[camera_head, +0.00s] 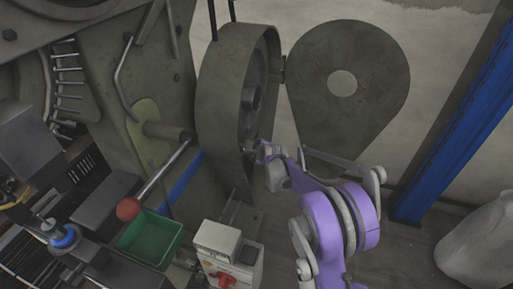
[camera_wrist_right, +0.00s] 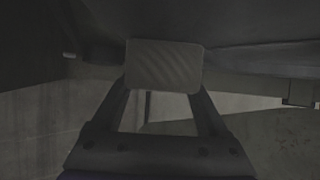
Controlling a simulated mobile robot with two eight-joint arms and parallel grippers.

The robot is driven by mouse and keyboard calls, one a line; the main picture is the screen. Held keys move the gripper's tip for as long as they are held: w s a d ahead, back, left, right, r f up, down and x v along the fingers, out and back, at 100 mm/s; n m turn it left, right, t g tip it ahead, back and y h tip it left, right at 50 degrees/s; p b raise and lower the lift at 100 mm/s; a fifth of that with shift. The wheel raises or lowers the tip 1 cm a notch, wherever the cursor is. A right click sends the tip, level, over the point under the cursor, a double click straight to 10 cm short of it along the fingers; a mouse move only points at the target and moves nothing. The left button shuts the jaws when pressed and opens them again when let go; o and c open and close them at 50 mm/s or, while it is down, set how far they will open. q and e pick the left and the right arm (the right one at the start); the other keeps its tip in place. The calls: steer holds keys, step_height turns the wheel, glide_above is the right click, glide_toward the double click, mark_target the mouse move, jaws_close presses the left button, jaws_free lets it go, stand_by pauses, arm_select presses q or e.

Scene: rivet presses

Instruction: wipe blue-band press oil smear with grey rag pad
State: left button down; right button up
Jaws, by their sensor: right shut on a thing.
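My right gripper (camera_head: 262,150) reaches to the open flywheel housing (camera_head: 220,105) of the press with a blue band (camera_head: 181,186). In the right wrist view the gripper (camera_wrist_right: 164,88) is shut on the grey rag pad (camera_wrist_right: 164,65), a small rectangle with diagonal ridges. The pad is held up near a dark surface; I cannot tell whether they touch. In the head view the pad is too small to make out. No oil smear can be told clearly in either view. My left gripper is not in view.
The housing's round cover (camera_head: 345,85) hangs open at right, close to my right arm. A red-knobbed lever (camera_head: 128,208), a green tray (camera_head: 149,238) and a control box (camera_head: 230,255) stand in front. A blue post (camera_head: 455,120) and pale sack (camera_head: 480,245) are at right.

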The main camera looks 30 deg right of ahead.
steer(key=shift+s+a, duration=0.55)
steer(key=shift+a, duration=0.15)
steer(key=s+d, duration=0.4)
steer(key=shift+s+p, duration=0.3)
steer(key=shift+p, duration=0.05)
steer(key=shift+s+d+p, duration=0.3)
steer(key=shift+s+d, duration=0.65)
steer(key=shift+s, duration=0.2)
